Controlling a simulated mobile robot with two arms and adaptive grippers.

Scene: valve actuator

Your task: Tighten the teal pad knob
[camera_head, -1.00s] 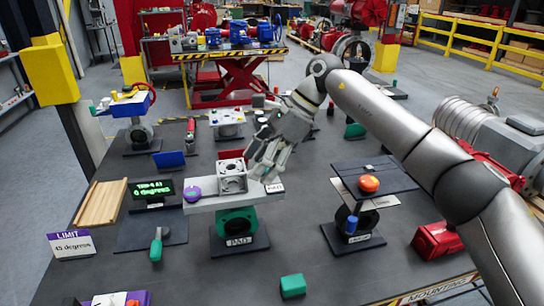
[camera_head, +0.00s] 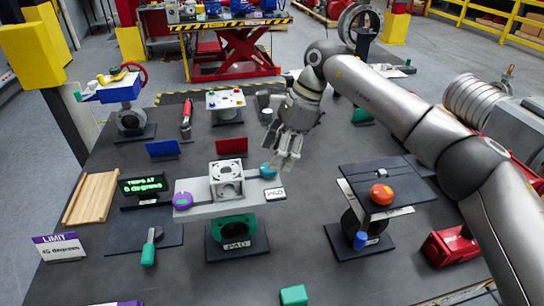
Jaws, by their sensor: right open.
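The teal knob (camera_head: 268,170) shows at the right end of the light grey pad plate (camera_head: 205,208), just behind a small white label (camera_head: 274,194). The plate sits on a green valve body (camera_head: 233,230) marked PAD and carries a silver square housing (camera_head: 226,181) and a purple knob (camera_head: 182,201). My right gripper (camera_head: 284,162) is open, fingers pointing down, just right of the teal knob. It appears apart from the knob, though the depth gap is hard to judge. My left gripper is out of view.
A display (camera_head: 143,187) stands left of the plate, with a green-handled tool (camera_head: 149,246) in front. To the right, a dark plate with an orange button (camera_head: 381,194) stands on another valve. A LIMIT sign reading 45 degrees (camera_head: 60,247) is at the front left.

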